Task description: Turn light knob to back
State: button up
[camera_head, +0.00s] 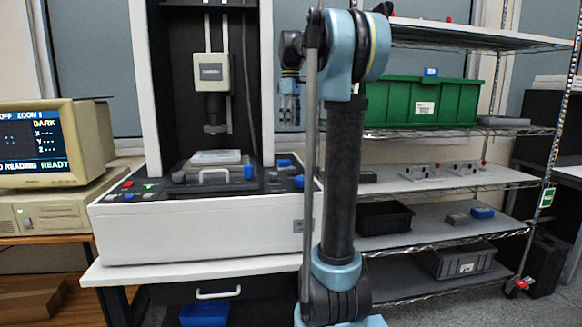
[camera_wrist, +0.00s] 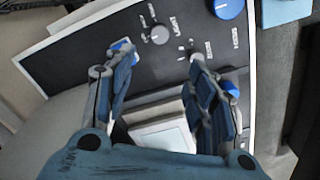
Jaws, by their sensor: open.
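The control panel (camera_wrist: 75,60) of the white measuring machine (camera_head: 200,235) shows in both views. In the wrist view a grey knob (camera_wrist: 160,34) with a white pointer mark sits beyond my fingertips. A smaller grey knob or switch (camera_wrist: 192,50) is near the right fingertip, and a large blue knob (camera_wrist: 228,8) is at the top. The labels are too small to read, so I cannot tell which is the light knob. My gripper (camera_wrist: 158,58) is open and empty above the panel; in the head view it hangs over the machine's right side (camera_head: 289,112).
A monitor (camera_head: 38,145) at left reads DARK. The machine's grey probe head (camera_head: 212,75) hangs over a light plate (camera_head: 215,157). Shelves at right hold a green crate (camera_head: 420,103) and dark bins (camera_head: 385,218). There is free air above the panel's front.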

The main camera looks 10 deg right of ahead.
aim_at(291, 168)
jog(key=f, duration=1.7)
jog(key=shift+d+f, duration=0.1)
jog(key=shift+d, duration=0.1)
jog(key=c, duration=1.1)
